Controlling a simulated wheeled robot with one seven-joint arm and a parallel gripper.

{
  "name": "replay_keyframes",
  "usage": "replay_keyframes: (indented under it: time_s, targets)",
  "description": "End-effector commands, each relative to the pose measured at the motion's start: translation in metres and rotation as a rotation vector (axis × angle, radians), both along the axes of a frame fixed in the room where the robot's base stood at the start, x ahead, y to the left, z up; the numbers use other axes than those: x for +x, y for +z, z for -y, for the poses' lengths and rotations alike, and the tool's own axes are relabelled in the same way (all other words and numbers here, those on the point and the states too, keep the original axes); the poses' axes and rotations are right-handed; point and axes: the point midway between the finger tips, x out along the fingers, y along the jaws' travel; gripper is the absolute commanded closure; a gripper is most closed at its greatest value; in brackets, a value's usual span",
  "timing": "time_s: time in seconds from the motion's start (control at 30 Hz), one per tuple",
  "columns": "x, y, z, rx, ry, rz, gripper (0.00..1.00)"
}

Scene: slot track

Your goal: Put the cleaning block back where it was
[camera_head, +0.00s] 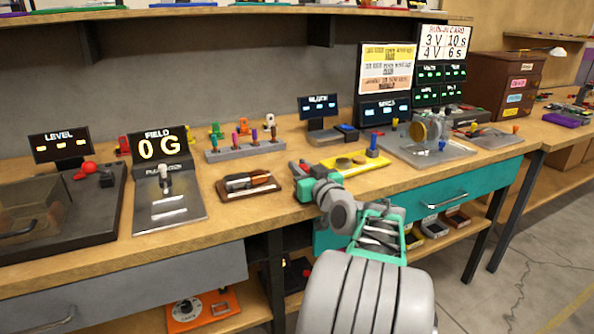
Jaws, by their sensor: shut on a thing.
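My gripper (304,167) is over the front half of the bench, between the wooden tray of tools and the yellow tray (381,161). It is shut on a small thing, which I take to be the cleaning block. The arm and jaws hide most of it, so its shape and colour are unclear. I cannot tell which spot is the block's former place.
A wooden tray (232,193) with tools lies left of my gripper, and a grey rack (231,153) of coloured pegs behind it. A grey lever plate (145,215) is further left. A grey plate with a brass wheel (419,131) stands at right. Bare bench lies in front of the wooden tray.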

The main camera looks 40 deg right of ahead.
Motion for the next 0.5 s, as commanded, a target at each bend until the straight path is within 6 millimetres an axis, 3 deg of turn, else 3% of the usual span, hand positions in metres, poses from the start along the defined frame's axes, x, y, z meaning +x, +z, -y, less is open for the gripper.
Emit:
replay_keyframes:
  time_s: [0.27,0.3,0.5]
  targets:
    - [-0.0005,-0.0028,0.0005,-0.001,-0.001,0.0,1.0]
    - [-0.0004,-0.0018,0.0004,0.0,-0.001,0.0,0.79]
    - [-0.0001,-0.0012,0.0,0.0,0.0,0.0,0.63]
